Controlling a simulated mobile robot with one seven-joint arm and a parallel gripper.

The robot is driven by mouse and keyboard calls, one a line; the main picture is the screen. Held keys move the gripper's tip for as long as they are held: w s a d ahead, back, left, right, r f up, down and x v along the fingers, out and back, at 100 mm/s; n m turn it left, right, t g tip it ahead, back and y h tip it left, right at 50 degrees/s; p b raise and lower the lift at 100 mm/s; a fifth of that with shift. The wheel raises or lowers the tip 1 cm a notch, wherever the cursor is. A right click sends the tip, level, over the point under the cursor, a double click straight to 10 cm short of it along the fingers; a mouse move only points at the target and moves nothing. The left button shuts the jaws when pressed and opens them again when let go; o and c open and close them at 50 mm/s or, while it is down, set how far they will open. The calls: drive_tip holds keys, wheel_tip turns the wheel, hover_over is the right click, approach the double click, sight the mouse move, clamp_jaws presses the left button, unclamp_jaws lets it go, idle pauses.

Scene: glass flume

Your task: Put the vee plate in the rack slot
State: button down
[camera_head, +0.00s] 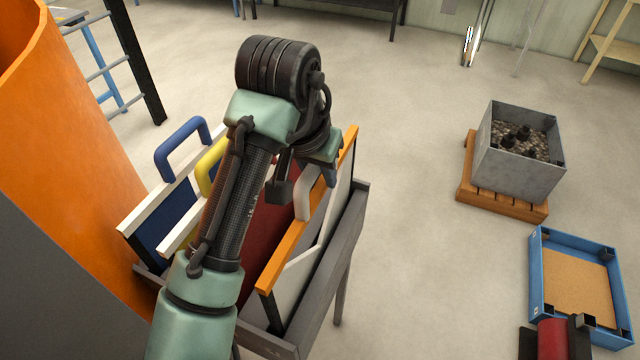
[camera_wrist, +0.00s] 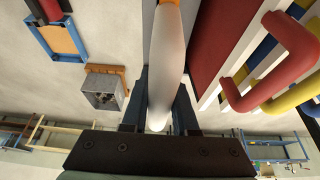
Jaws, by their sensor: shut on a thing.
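My gripper (camera_head: 306,183) is shut on this handle, partly hidden behind my arm in the head view. The plate stands roughly upright at the right side of the grey rack (camera_head: 345,235). I cannot tell how deep it sits in a slot, as its lower part is hidden.
Plates with a blue handle (camera_head: 182,145), a yellow handle (camera_head: 208,170) and a red handle (camera_wrist: 275,60) stand to the left in the rack. An orange curved wall (camera_head: 70,150) is close at left. A grey bin (camera_head: 515,175) and blue tray (camera_head: 540,285) lie right, with clear floor between.

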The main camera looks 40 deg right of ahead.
sight(320, 187)
drive_tip(key=shift+f, duration=1.35)
drive_tip(key=c, duration=1.1)
unclamp_jaws()
drive_tip(key=shift+f, duration=0.25)
drive_tip(key=shift+c, duration=0.2)
drive_tip(key=o, duration=0.5)
drive_tip(key=shift+c, duration=0.2)
drive_tip(key=p+v, duration=0.9)
drive_tip(key=v, duration=0.2)
drive_tip(key=shift+r, duration=0.1)
drive_tip(key=shift+s+a+r+p, duration=0.15)
drive_tip(key=shift+a+r+p, duration=0.1)
drive_tip(key=shift+r+p, duration=0.3)
